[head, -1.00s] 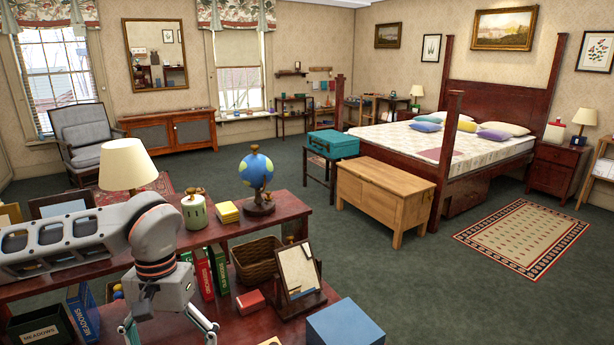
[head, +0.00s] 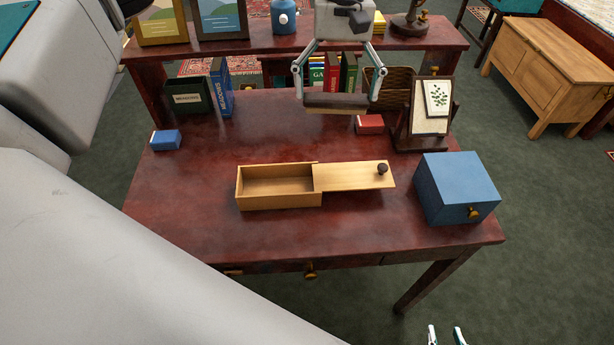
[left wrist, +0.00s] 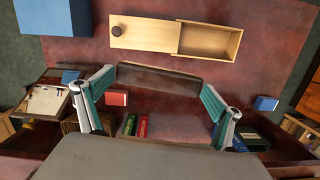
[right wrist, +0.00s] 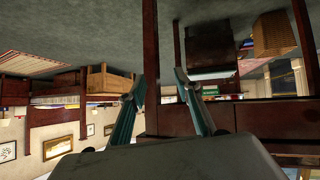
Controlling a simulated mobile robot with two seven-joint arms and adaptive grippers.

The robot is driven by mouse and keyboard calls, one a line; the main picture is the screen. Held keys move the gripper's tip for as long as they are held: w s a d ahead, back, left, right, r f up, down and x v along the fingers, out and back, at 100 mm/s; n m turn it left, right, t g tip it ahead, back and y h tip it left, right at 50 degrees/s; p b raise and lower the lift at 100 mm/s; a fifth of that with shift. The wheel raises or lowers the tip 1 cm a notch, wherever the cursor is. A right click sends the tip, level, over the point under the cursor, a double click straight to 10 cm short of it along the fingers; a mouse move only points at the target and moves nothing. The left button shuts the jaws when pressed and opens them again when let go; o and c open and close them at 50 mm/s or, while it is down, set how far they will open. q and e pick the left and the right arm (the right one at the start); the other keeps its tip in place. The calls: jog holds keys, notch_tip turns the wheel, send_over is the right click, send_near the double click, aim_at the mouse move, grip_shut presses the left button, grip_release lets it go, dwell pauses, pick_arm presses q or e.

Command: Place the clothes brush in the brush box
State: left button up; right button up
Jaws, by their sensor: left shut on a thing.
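The clothes brush (head: 336,103), dark brown on top with a paler underside, is held crosswise between the fingers of my left gripper (head: 338,97). It also shows in the left wrist view (left wrist: 160,78). The gripper is above the back of the desk, behind the brush box. The pale wooden brush box (head: 279,203) lies on the desk; its left part is open and looks empty. Its lid (head: 345,178), with a dark knob, is slid to the right and covers the right part. My right gripper (head: 445,336) is open and empty beyond the desk's front right.
On the red-brown desk (head: 200,225) are a blue cube-shaped box (head: 455,190) at right, a small blue box (head: 165,140) at left and a red one (head: 369,124) at back. A tilted frame (head: 430,110) and books (head: 330,75) stand behind. The front left desktop is clear.

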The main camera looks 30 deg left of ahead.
pick_arm(q)
jog(key=shift+w+d+r+n+b, duration=0.2)
jog(key=shift+w+d+n, duration=0.1)
jog(key=shift+w, duration=0.15)
jog(key=shift+w+d+r+n+b, duration=0.15)
jog(key=shift+w+d+n, duration=0.15)
jog(key=shift+w, duration=0.15)
jog(key=shift+f, duration=0.3)
notch_tip(320, 180, down, 14)
jog(key=shift+w+f+b, duration=0.1)
jog(key=shift+f+b, duration=0.1)
jog(key=shift+b, duration=0.55)
jog(key=shift+f, duration=2.25)
jog(key=o, duration=0.8)
jog(key=shift+f, duration=0.15)
jog(key=shift+o, duration=0.6)
